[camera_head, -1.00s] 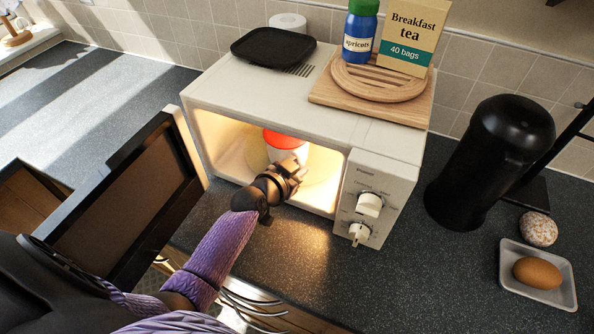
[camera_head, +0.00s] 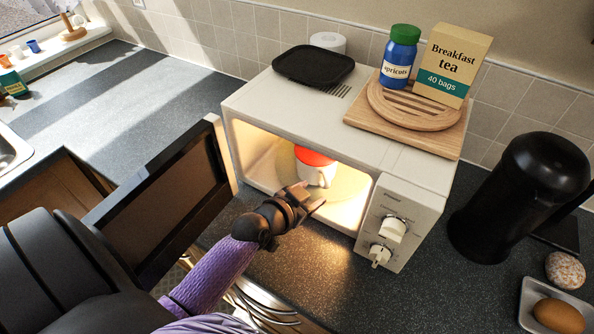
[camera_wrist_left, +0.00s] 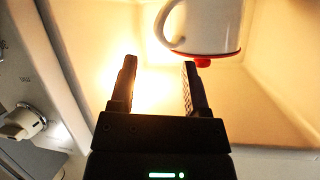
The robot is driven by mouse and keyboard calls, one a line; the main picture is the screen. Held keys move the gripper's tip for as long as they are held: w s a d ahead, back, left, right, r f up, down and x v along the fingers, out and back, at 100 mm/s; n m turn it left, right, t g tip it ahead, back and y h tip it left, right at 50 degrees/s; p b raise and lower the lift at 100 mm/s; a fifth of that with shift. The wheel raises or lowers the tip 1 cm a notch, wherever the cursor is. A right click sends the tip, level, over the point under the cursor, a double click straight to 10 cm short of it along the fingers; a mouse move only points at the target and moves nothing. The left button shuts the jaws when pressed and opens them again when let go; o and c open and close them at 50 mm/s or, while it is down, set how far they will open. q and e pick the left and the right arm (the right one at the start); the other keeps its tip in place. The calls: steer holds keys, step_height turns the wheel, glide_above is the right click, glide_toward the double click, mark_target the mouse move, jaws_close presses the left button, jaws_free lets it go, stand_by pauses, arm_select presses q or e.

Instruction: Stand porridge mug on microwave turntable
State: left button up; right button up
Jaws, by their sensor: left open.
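The porridge mug (camera_head: 316,172) is white with a red top and stands on the round turntable (camera_head: 352,187) inside the lit microwave (camera_head: 245,105). In the left wrist view the mug (camera_wrist_left: 212,28) appears upside down, its handle toward the left and its red top with a small knob pointing down. My left gripper (camera_head: 308,197) is at the microwave's opening, in front of the mug. Its two fingers (camera_wrist_left: 160,66) are apart with nothing between them, and the mug is beyond the tips. My right gripper is not in view.
The microwave door (camera_head: 175,190) hangs open at the left, beside my left arm. The control panel (camera_head: 402,220) is right of the opening. The back-left counter is mostly clear.

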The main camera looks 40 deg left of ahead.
arm_select(q)
steer(key=v, duration=0.5)
steer(key=shift+s+r+p, duration=0.1)
steer(key=shift+s+p, duration=0.2)
steer(key=shift+p, duration=0.05)
stand_by(1.8)
